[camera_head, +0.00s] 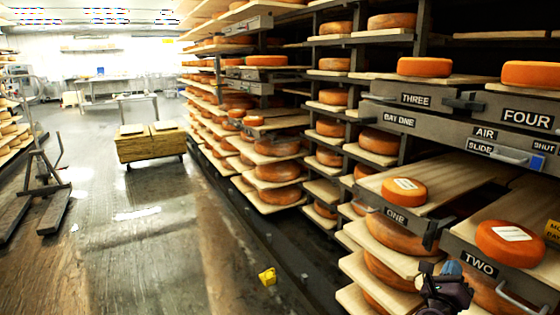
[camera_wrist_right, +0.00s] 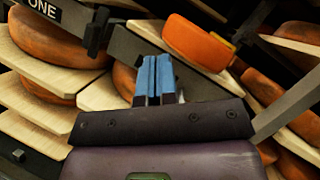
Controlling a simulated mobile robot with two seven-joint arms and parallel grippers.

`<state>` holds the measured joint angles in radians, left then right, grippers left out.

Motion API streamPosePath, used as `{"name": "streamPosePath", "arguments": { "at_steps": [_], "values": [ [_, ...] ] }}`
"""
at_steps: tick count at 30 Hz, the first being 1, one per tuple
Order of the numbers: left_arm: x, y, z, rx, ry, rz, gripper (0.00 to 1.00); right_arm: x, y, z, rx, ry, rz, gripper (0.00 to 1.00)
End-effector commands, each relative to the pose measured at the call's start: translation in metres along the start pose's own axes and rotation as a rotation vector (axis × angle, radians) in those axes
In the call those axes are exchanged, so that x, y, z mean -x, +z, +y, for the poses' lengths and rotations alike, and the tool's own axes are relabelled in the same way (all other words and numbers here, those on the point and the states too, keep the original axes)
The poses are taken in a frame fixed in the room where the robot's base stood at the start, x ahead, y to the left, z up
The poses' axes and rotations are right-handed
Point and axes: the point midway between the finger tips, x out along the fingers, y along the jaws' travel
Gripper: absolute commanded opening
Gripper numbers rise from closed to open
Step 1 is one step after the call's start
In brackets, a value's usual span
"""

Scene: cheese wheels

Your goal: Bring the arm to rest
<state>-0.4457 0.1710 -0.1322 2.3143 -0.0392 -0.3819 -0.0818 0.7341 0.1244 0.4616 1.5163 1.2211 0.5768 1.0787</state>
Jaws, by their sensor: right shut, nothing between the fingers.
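My right gripper (camera_head: 452,268) is at the lower right of the head view, in front of the shelf fronts, below the ONE board and left of the TWO board. In the right wrist view its two blue fingers (camera_wrist_right: 154,78) are pressed together with nothing between them. Cheese wheels on boards and the plate marked ONE (camera_wrist_right: 44,8) lie beyond the fingers. My left gripper is not in view.
A yellow object (camera_head: 267,277) lies low beside the aisle. A wooden cart (camera_head: 150,146) stands further back.

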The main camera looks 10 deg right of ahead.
Motion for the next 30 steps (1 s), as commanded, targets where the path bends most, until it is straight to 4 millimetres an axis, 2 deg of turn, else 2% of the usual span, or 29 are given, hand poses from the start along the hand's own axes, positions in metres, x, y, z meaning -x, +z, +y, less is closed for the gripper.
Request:
{"name": "streamPosePath", "arguments": {
  "at_steps": [1, 3, 8, 13, 23, 30],
  "values": [
    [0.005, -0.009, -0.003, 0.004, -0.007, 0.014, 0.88, 0.006, 0.013, -0.015, 0.087, 0.019, -0.059, 0.0],
    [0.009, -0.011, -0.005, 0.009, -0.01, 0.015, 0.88, 0.021, 0.018, -0.023, 0.222, 0.056, -0.134, 0.0],
    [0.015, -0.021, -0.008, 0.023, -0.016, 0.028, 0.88, 0.06, 0.027, -0.036, 0.531, 0.137, -0.301, 0.0],
    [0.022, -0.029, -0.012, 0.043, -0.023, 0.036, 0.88, 0.111, 0.028, -0.048, 0.853, 0.22, -0.477, 0.0],
    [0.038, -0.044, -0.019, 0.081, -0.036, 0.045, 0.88, 0.225, 0.008, -0.077, 1.448, 0.366, -0.826, 0.0],
    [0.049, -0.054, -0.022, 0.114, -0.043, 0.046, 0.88, 0.315, -0.018, -0.113, 1.842, 0.468, -1.099, 0.0]
  ]
}}
